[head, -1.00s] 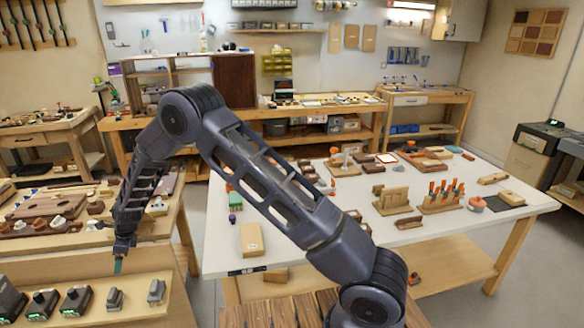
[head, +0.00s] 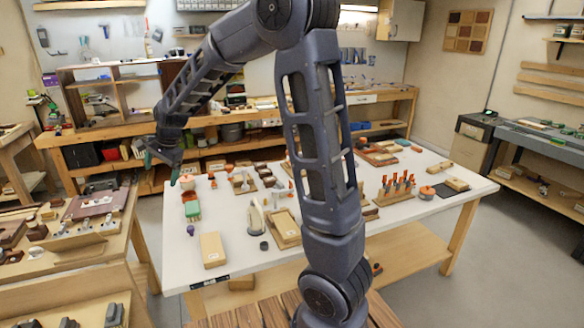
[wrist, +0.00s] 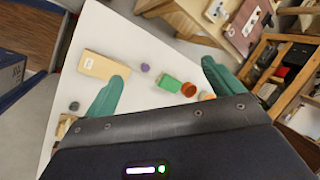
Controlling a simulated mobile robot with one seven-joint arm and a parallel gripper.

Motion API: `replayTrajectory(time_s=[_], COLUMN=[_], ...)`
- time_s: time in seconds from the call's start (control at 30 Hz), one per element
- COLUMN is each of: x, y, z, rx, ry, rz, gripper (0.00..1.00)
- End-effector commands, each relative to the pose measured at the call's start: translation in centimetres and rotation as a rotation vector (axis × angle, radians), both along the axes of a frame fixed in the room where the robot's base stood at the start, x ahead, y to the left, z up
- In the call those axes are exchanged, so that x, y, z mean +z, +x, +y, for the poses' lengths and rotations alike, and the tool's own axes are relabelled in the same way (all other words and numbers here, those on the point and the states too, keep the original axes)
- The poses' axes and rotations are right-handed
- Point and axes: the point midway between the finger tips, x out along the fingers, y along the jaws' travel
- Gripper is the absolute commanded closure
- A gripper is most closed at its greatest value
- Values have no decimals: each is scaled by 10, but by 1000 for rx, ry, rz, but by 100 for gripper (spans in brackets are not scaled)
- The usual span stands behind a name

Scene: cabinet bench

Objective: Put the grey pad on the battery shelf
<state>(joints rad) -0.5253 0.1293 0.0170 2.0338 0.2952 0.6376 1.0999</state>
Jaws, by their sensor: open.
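At the lower left of the head view is a wooden shelf (head: 70,280), cut by the frame edge. A grey block-shaped piece (head: 115,315) stands on it, beside darker pieces only partly in view. It may be the grey pad; I cannot tell for sure. My gripper (head: 163,168) is above and behind the left end of the white table, well away from the shelf. The shelf does not show clearly in the wrist view.
The white table (head: 225,262) holds a wooden block (head: 212,249), a green item (head: 192,211), a dark ring (head: 264,245), a tool rack (head: 396,190) and an orange pot (head: 427,192). A bench with brown pieces (head: 92,203) stands at left. Bare tabletop shows at the table's front.

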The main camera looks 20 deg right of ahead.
Motion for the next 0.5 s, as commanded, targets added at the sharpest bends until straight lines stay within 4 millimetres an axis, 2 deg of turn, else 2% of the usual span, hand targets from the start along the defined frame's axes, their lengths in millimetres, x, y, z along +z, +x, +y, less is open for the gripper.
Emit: replayTrajectory(time_s=[0.03, 0.2, 0.5], x=[13, 43, 78], y=[-5, -28, -85], z=[-21, -84, -184], rx=[21, 115, 272], ry=[-12, -69, -186], rz=[-24, -92, -192], gripper=[8, 8, 8])
